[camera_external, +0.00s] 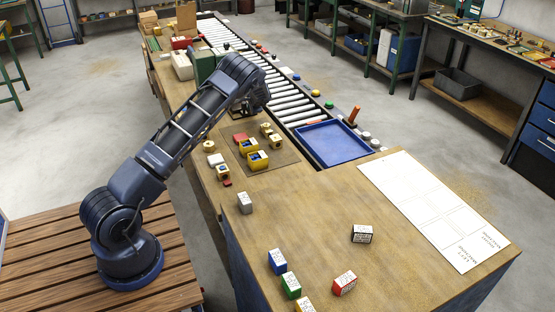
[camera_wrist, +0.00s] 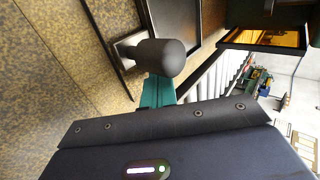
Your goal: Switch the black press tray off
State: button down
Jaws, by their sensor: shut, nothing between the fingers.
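My arm reaches from the lower left over the bench in the external view. My gripper (camera_external: 245,109) is low over the bench beside the roller conveyor; it is shut and empty, its fingertips mostly hidden by the arm. In the wrist view, a dark rounded knob (camera_wrist: 160,57) on a pale bracket stands just beyond the dark gripper body, with a teal part below it. A black-framed tray-like part with a glowing orange inside (camera_wrist: 264,37) is at the upper right. I cannot tell whether this is the black press tray. No switch state is readable.
A dark mat (camera_external: 283,154) holds yellow parts beside the blue tray (camera_external: 329,141). The roller conveyor (camera_external: 287,96) runs along the bench. Several small labelled boxes and a white printed sheet (camera_external: 429,207) occupy the near end.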

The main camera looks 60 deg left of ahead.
jog(key=a, duration=1.4)
jog(key=shift+a+f, duration=0.1)
jog(key=shift+a, duration=0.8)
jog(key=shift+d, duration=0.5)
jog(key=d, duration=0.3)
jog(key=shift+d+r, duration=0.35)
jog(key=shift+d, duration=0.05)
jog(key=v, duration=0.9)
